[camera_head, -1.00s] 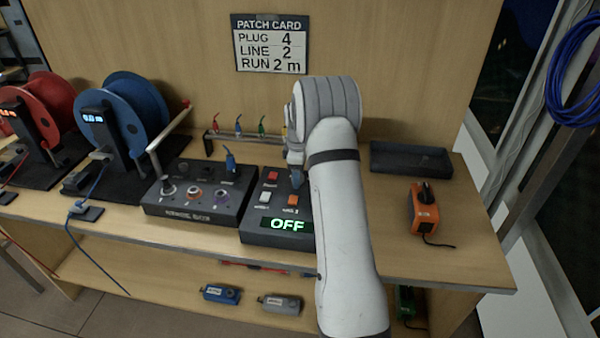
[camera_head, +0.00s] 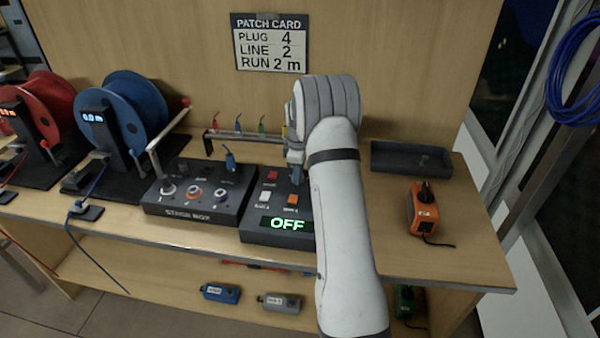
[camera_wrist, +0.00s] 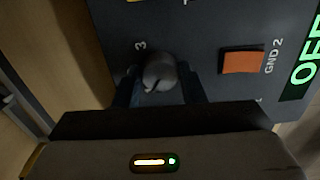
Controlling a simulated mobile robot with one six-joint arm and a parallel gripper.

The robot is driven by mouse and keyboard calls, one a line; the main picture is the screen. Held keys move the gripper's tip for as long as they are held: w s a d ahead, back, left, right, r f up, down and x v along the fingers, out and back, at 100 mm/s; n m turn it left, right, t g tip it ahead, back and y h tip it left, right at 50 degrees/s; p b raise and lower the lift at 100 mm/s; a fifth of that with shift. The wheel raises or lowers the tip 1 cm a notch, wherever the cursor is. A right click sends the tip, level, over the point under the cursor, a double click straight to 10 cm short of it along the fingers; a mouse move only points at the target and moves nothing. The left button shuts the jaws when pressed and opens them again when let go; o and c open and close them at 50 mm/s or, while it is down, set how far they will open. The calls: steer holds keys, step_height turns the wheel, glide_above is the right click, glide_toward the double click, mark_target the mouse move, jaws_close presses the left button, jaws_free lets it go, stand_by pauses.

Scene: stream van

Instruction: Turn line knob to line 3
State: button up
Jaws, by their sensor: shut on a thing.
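The line knob (camera_wrist: 159,72) is a round grey knob on the dark control box (camera_head: 255,232). In the wrist view a "3" is printed on the panel just above and left of the knob. A light pointer mark shows on the knob; I cannot tell surely which number it points at. My gripper (camera_wrist: 157,92) is shut on the knob, one dark finger on each side. In the head view my gripper (camera_head: 296,172) reaches down at the box's right part, and my arm hides the knob there. The box's display (camera_head: 287,224) reads OFF in green.
An orange button labelled GND 2 (camera_wrist: 242,62) lies beside the knob. The stage box (camera_head: 190,200) stands to the left, with a blue plug (camera_head: 230,160) above it. A black tray (camera_head: 411,159) and an orange device (camera_head: 422,210) are at right. The patch card (camera_head: 270,43) reads LINE 2.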

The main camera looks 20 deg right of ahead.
steer(key=m+b, duration=0.1)
steer(key=m, duration=0.5)
steer(key=shift+a, duration=0.15)
steer(key=m, duration=0.5)
steer(key=shift+m+b, duration=0.3)
steer(key=shift+b, duration=0.05)
steer(key=m, duration=1.1)
steer(key=shift+m+b, duration=0.3)
steer(key=shift+m, duration=0.1)
steer(key=o, duration=1)
step_height(320, 180, up, 8)
steer(key=shift+f, duration=0.1)
